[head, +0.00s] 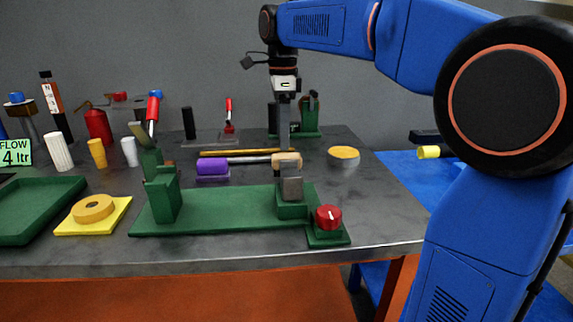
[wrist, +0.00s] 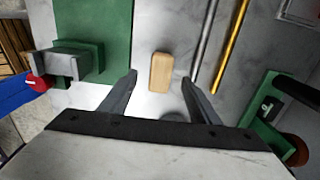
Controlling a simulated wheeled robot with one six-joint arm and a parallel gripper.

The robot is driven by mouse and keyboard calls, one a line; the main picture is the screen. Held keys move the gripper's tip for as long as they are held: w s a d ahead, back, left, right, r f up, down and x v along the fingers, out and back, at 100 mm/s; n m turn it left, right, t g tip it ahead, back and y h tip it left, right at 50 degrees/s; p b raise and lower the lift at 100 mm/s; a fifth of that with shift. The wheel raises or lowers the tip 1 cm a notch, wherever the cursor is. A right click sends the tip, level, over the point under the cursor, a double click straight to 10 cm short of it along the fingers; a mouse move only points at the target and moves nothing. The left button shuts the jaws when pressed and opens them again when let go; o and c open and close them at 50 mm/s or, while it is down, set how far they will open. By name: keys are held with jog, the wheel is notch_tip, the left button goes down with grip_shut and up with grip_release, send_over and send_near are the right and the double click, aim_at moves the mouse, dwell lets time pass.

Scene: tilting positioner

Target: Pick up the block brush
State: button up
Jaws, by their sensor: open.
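The block brush (wrist: 161,72) shows in the wrist view as a pale wooden block on the grey table, with no bristles visible from above. In the head view it (head: 288,160) lies behind the green positioner's right post (head: 291,190). My gripper (head: 284,148) points straight down over it. In the wrist view my gripper (wrist: 159,80) is open and empty, with one finger to each side of the block and clear gaps between. I cannot tell the exact height of the fingertips above the table.
A grey rod (wrist: 205,38) and a yellow rod (wrist: 231,45) lie right of the block in the wrist view. The green positioner base (wrist: 95,20) is on its left. A purple block (head: 213,168) and a yellow-topped bowl (head: 343,157) stand nearby.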

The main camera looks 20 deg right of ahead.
aim_at(285, 155)
jog(key=shift+d+f, duration=0.2)
jog(key=shift+f, duration=1.6)
jog(key=shift+d+f, duration=0.15)
jog(key=shift+f, duration=1.65)
jog(key=shift+c, duration=0.3)
jog(key=c, duration=1.1)
notch_tip(285, 155, up, 10)
jog(key=shift+r, duration=0.1)
